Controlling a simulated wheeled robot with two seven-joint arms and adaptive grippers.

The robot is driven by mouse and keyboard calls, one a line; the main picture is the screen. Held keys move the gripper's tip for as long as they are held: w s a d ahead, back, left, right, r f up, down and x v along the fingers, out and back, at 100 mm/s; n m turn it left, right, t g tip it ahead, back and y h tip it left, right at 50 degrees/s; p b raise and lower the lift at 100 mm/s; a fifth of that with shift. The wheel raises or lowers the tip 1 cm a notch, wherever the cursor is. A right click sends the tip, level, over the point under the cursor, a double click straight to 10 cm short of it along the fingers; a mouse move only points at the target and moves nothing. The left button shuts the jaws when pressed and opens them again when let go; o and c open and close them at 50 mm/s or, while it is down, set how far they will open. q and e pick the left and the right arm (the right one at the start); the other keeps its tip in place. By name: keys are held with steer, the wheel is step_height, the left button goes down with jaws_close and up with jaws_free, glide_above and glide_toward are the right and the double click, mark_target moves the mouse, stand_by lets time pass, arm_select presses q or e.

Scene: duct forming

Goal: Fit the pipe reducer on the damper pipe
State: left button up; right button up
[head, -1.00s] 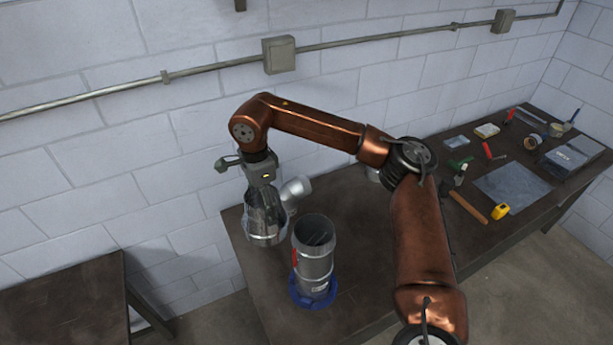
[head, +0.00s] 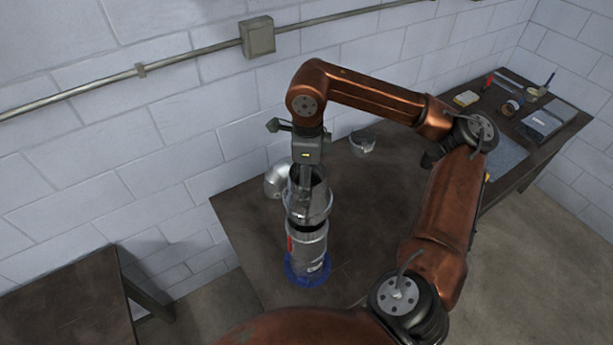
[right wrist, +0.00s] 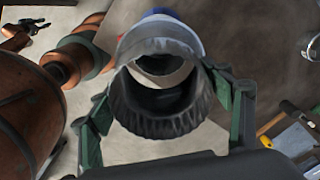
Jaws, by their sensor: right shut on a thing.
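The damper pipe (head: 308,252), a grey metal cylinder with a red mark, stands upright in a blue ring base (head: 300,275) on the dark workbench. My right gripper (head: 308,185) is shut on the pipe reducer (head: 309,206), a shiny flared metal piece, and holds it over the pipe's top. A dark band shows between reducer and pipe; I cannot tell whether they touch. In the right wrist view the reducer's crimped collar (right wrist: 155,122) sits between the fingers, its opening facing the camera. My left gripper is not in view.
A silver elbow (head: 275,181) lies just behind and left of the pipe. A small metal cup (head: 362,143) stands farther back. Tools and a grey sheet lie at the bench's right end. A second table (head: 60,300) is at the left.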

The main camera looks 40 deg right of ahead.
step_height(320, 180, down, 7)
steer(key=b, duration=0.5)
steer(key=shift+f, duration=0.15)
stand_by(0.6)
steer(key=o, duration=1.4)
step_height(320, 180, up, 12)
